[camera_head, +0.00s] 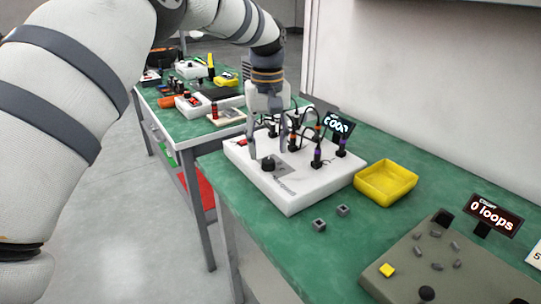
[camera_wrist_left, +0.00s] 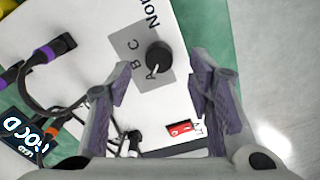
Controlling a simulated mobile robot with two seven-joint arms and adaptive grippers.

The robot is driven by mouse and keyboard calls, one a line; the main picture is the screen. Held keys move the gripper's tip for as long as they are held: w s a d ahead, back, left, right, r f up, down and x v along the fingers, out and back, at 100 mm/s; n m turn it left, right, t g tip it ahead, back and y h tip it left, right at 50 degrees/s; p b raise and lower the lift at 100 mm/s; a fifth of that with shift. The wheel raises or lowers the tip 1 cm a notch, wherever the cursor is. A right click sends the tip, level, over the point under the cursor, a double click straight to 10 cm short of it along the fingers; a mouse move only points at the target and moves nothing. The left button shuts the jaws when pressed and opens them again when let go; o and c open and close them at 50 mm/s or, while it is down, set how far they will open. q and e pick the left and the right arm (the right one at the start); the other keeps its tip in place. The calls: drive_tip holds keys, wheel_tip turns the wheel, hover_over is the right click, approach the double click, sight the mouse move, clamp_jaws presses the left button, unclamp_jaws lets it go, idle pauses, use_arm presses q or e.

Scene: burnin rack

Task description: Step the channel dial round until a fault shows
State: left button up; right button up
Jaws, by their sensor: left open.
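The channel dial (camera_head: 268,164) is a black round knob on a grey plate (camera_wrist_left: 147,85) on top of the white test box (camera_head: 300,190). My right gripper is out of view.
Several plugs with cables (camera_head: 317,158) stand on the box close to the gripper. A red switch (camera_wrist_left: 181,128) is near the dial. A yellow tray (camera_head: 386,183), two small grey blocks (camera_head: 343,210) and a grey panel with a "0 loops" display (camera_head: 493,215) lie to the right.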

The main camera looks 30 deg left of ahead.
sight(268, 161)
use_arm(q)
wheel_tip(268, 161, down, 4)
drive_tip(key=shift+r, duration=0.15)
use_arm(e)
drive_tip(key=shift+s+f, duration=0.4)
use_arm(q)
clamp_jaws()
drive_tip(key=shift+r, duration=0.1)
